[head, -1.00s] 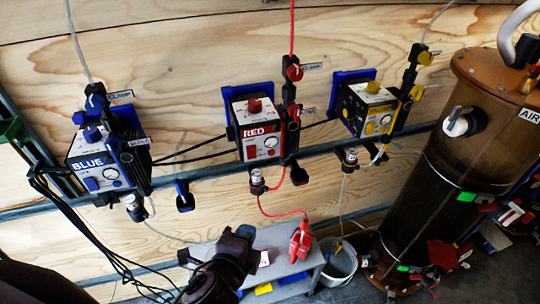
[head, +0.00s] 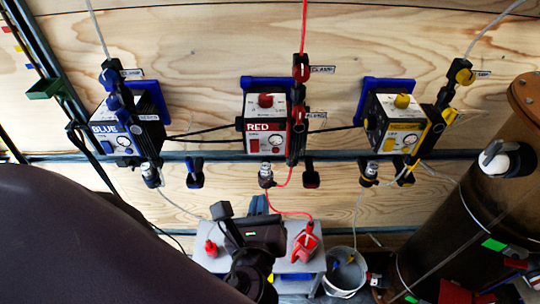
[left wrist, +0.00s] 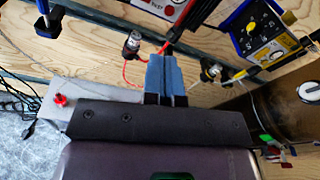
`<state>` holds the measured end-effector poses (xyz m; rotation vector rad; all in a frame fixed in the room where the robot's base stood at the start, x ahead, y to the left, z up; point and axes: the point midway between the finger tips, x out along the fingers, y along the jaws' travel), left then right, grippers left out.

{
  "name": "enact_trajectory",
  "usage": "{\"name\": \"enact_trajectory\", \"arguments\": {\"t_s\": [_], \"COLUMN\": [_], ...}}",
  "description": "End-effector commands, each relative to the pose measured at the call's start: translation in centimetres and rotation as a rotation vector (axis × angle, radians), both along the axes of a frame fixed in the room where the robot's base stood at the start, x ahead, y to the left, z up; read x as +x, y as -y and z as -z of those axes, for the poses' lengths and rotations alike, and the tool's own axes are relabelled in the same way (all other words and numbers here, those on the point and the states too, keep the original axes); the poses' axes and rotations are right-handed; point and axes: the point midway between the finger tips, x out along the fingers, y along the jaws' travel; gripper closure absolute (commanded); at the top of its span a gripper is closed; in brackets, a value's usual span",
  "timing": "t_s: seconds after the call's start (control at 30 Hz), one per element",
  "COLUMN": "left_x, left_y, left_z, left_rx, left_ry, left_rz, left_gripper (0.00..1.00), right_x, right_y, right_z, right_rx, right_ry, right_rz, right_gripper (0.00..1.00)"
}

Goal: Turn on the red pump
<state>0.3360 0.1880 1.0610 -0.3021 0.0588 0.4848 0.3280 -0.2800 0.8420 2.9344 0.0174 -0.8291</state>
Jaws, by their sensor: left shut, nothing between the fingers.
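The red pump (head: 266,123) is a white-fronted box labelled RED, mounted on the wooden wall in the middle of the head view. It has a red knob (head: 265,100) on top and a small round gauge (head: 275,141) with a reddish switch (head: 255,146) on its front. In the left wrist view only the pump's lower edge (left wrist: 162,8) shows, at the top. My left gripper (head: 257,204) is below the pump and apart from it, in front of the grey bench. Its blue fingers (left wrist: 163,73) are together and empty. My right gripper is out of view.
The blue pump (head: 122,130) is left and the yellow pump (head: 395,122) right. A dark rail and hoses run below them. A grey bench (head: 205,262) holds red items. A white bucket (head: 345,272) and a brown tank (head: 490,225) stand at right.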

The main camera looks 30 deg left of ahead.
Motion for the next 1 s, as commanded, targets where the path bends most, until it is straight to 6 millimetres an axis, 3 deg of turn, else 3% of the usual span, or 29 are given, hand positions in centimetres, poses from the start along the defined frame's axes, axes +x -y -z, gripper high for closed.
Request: {"name": "enact_trajectory", "arguments": {"t_s": [0.3,0.77,1.0], "left_x": [-0.6,-0.5,1.5], "left_y": [-1.2,-1.2,-2.4], "left_z": [-0.1,-0.1,0.1], "left_rx": [0.229,0.247,0.249], "left_ry": [-0.123,-0.131,-0.129], "left_rz": [-0.049,-0.045,-0.045], "left_gripper": [1.0,1.0,1.0], "right_x": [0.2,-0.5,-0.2], "right_y": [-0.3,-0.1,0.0], "right_z": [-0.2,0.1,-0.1], "right_rx": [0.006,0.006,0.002], "right_ry": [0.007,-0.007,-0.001], "right_rz": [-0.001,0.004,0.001], "right_gripper": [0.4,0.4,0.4]}}
